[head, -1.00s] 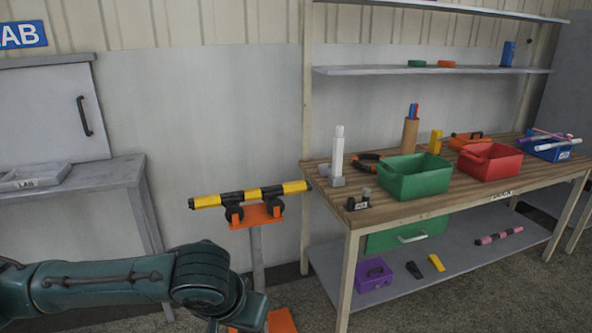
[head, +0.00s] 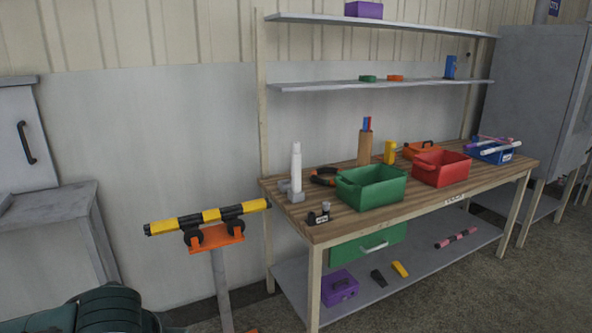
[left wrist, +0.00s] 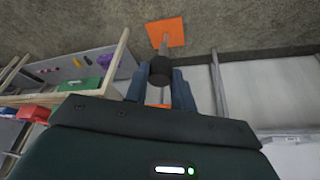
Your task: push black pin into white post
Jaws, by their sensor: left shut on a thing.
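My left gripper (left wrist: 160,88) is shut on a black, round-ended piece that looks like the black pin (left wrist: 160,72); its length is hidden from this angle. In the head view only part of my left arm shows at the bottom left, and its gripper is out of frame. The white post (head: 296,170) stands upright on a grey base near the left end of the wooden workbench (head: 330,228). The held piece is apart from the post. My right gripper is in neither view.
A yellow-black bar (head: 165,227) rests on an orange-topped stand (head: 217,238) left of the bench.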

